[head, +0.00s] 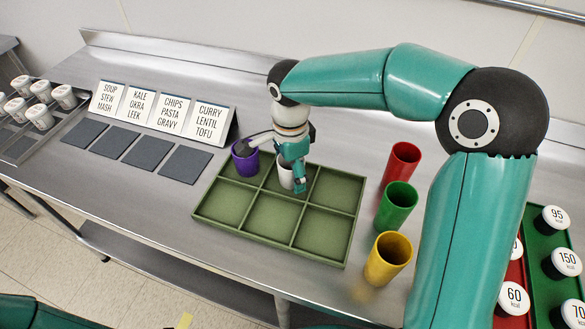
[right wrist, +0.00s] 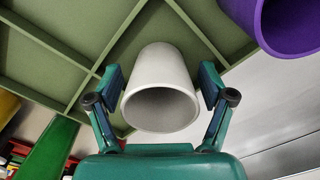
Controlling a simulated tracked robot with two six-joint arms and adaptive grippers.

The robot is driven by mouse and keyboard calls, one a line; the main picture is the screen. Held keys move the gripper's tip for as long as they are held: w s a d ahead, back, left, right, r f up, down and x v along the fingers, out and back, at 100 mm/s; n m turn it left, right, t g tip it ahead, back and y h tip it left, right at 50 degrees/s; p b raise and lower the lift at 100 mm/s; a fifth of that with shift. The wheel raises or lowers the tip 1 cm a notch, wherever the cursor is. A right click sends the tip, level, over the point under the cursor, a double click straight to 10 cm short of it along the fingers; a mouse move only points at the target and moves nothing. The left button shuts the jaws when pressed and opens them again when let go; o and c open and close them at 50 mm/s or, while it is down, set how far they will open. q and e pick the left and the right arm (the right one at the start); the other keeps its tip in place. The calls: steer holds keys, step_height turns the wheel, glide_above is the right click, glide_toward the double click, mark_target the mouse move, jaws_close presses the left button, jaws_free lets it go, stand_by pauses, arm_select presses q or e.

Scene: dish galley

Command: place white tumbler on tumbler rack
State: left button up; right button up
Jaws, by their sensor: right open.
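The white tumbler (head: 285,174) stands in the back middle compartment of the green tumbler rack (head: 318,253), partly hidden by my right gripper (head: 294,176). In the right wrist view the white tumbler (right wrist: 160,85) shows its open mouth, with its base toward the rack (right wrist: 45,62). The fingers of my right gripper (right wrist: 160,92) are open, one on each side of the tumbler. A purple tumbler (head: 244,160) stands in the back left compartment; it also shows in the right wrist view (right wrist: 290,22). My left gripper is not in view.
Red (head: 400,165), green (head: 396,207) and yellow (head: 387,260) tumblers stand right of the rack. Grey mats (head: 186,164) and sign cards (head: 166,118) lie to the left. White-lidded cups (head: 515,298) stand at the far right. The other rack compartments look empty.

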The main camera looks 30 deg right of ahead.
steer(key=shift+r, duration=0.1)
step_height(320, 180, up, 12)
steer(key=p, duration=0.1)
stand_by(0.4)
steer(key=shift+s, duration=0.1)
stand_by(0.4)
